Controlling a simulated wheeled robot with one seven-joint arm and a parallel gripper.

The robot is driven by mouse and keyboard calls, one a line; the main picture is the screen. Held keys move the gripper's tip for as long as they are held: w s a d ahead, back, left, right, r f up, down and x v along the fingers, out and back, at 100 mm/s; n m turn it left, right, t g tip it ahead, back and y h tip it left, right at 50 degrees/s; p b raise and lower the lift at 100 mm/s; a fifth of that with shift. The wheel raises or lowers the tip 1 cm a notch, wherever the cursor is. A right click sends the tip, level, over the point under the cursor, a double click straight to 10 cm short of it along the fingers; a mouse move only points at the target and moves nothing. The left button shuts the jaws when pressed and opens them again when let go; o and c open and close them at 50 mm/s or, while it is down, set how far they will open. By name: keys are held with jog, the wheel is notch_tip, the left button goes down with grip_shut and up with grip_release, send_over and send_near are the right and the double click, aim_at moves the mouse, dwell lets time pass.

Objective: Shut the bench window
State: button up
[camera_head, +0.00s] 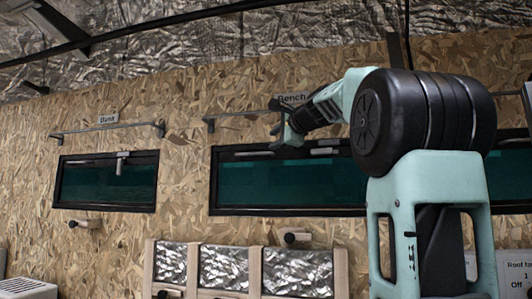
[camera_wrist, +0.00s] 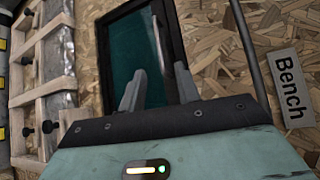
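The bench window (camera_head: 290,185) is a wide dark green pane in a black frame on the chipboard wall. A light handle (camera_head: 325,151) shows along its top edge. My arm hides the window's right part. My gripper (camera_head: 277,124) is above the window's top edge, near the rail and the "Bench" sign. In the wrist view my gripper (camera_wrist: 159,72) has its two fingers apart with nothing held between them. The green pane and black frame of the window (camera_wrist: 124,50) lie beyond the fingers. I cannot tell how far the window stands open.
A rail (camera_head: 240,115) runs above the bench window; it also shows close to my gripper's right in the wrist view (camera_wrist: 245,45). A second, smaller window (camera_head: 105,182) with its own rail is at the left. Wood-framed silvery panels (camera_head: 223,268) and dark knobs (camera_head: 292,238) are below.

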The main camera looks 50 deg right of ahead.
jog(key=shift+v, duration=1.3)
jog(key=shift+w, duration=0.1)
jog(key=w+a+f+n+g+y+b, duration=0.2)
jog(key=w+a+f+n+y, duration=0.25)
jog(key=w+a+f, duration=0.6)
jog(key=a+f+n+g+y+b, duration=0.2)
jog(key=a+f+n+g+y, duration=0.65)
jog(key=a+f, duration=1.7)
jog(key=s+a+f+n+g+h, duration=0.1)
jog(key=s+a+f+n+h, duration=0.1)
jog(key=s+a+f+n, duration=0.5)
jog(key=s+a+f+n+g+h, duration=0.1)
jog(key=s+a+f+n+h, duration=0.1)
jog(key=s+a+f+n, duration=0.45)
jog(key=s+f+n+g+h+b, duration=0.2)
jog(key=s+f+n, duration=0.3)
jog(key=s+f, duration=0.7)
jog(key=s, duration=0.2)
jog(key=shift+s+d+f, duration=0.2)
jog(key=shift+s+f, duration=0.1)
jog(key=shift+f, duration=0.1)
